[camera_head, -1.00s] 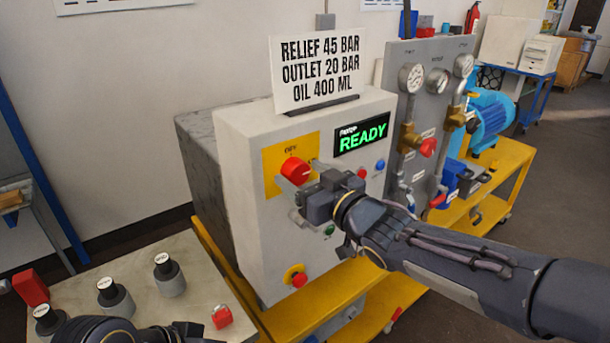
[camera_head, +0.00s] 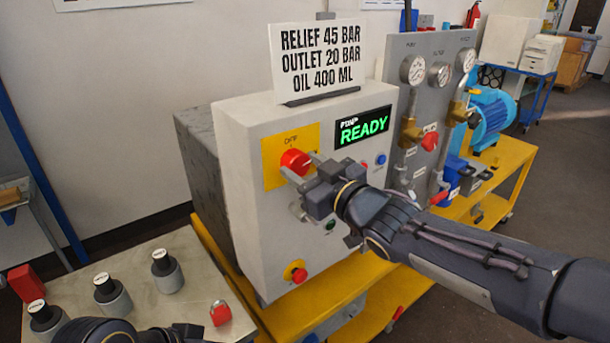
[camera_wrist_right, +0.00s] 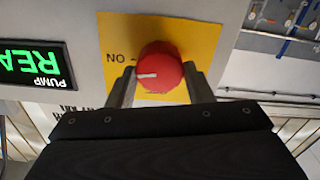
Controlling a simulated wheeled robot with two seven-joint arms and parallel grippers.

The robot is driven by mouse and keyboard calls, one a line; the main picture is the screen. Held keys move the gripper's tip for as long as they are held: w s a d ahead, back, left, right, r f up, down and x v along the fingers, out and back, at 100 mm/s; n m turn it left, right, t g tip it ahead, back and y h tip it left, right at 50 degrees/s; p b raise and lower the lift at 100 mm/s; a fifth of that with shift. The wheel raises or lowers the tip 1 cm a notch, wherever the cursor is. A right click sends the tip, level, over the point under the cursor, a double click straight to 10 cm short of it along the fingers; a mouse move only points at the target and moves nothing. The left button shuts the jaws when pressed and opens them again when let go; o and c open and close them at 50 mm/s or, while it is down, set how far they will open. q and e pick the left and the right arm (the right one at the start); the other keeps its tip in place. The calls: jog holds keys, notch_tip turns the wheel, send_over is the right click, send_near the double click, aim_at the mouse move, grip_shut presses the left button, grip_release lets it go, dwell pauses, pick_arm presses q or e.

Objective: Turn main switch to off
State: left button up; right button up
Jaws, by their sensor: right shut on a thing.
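The main switch is a red round knob (camera_head: 296,162) on a yellow plate (camera_head: 272,178) on the front of a grey cabinet. In the right wrist view the knob (camera_wrist_right: 160,66) has a white mark pointing left, to the upside-down ON label. In the head view the OFF label is above the knob, partly blurred. My right gripper (camera_head: 304,171) is shut on the knob, with one finger on each side of it, as the right wrist view (camera_wrist_right: 161,84) shows. My left gripper (camera_head: 175,333) is cut off at the bottom edge, and its fingers cannot be made out.
A green READY display (camera_head: 364,127) is right of the switch. A red emergency button (camera_head: 297,272) on a yellow base is below. A sign (camera_head: 319,58) stands on the cabinet. A bench (camera_head: 195,260) at lower left holds black-capped cylinders and a red padlock (camera_head: 220,312).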

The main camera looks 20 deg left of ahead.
jog(key=n+b, duration=0.3)
jog(key=shift+f+n, duration=0.2)
jog(key=shift+n, duration=0.1)
jog(key=n+b, duration=0.2)
jog(key=n, duration=0.1)
jog(key=shift+n, duration=0.3)
jog(key=n+b, duration=0.1)
jog(key=n, duration=0.3)
jog(key=shift+n+b, duration=0.3)
jog(key=shift+b, duration=0.1)
jog(key=shift+n+b, duration=0.5)
jog(key=shift+n, duration=1.4)
jog(key=o, duration=1)
jog(key=shift+r, duration=0.1)
